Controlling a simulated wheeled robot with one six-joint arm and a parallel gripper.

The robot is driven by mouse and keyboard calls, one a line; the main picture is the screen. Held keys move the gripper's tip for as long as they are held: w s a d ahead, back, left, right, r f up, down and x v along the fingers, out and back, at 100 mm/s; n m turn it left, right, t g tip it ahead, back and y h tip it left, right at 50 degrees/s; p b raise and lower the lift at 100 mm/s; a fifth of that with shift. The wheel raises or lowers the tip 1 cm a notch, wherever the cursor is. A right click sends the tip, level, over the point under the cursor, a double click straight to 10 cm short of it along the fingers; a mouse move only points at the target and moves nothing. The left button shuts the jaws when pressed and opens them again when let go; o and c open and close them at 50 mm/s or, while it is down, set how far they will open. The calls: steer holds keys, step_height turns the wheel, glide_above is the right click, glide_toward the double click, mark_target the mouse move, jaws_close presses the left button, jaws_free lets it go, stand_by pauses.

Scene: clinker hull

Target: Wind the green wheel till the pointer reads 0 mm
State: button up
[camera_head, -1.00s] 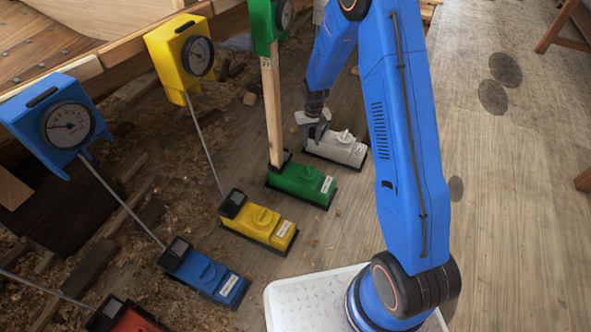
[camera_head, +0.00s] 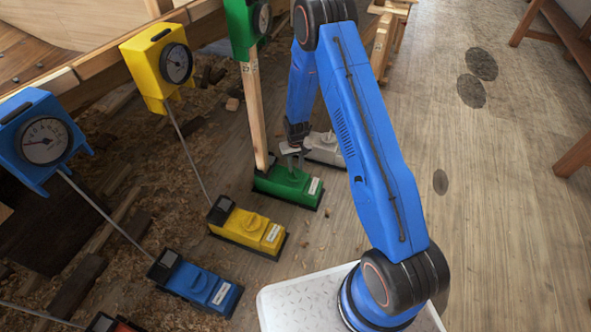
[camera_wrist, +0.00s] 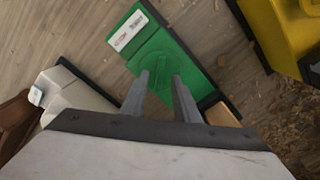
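The green box (camera_head: 305,188) stands on the floor at the foot of a wooden post, with its green wheel (camera_wrist: 157,66) on top. In the wrist view the wheel is round with a raised bar across it. My gripper (camera_wrist: 160,78) is open, its two fingers apart and pointing at the wheel. In the head view my gripper (camera_head: 292,160) is just over the green box; whether it touches the wheel I cannot tell. The green gauge (camera_head: 237,30) sits atop the post. Its dial (camera_head: 264,18) is seen edge-on, and its pointer is unreadable.
A white box (camera_head: 325,150) stands behind the green one. A yellow box (camera_head: 248,228) and a blue box (camera_head: 200,284) stand nearer, joined by rods to a yellow gauge (camera_head: 148,62) and a blue gauge (camera_head: 20,110).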

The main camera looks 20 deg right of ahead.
steer(key=shift+f, duration=1.3)
jaws_close()
steer(key=shift+m, duration=0.3)
steer(key=m, duration=1.3)
steer(key=shift+m, duration=0.3)
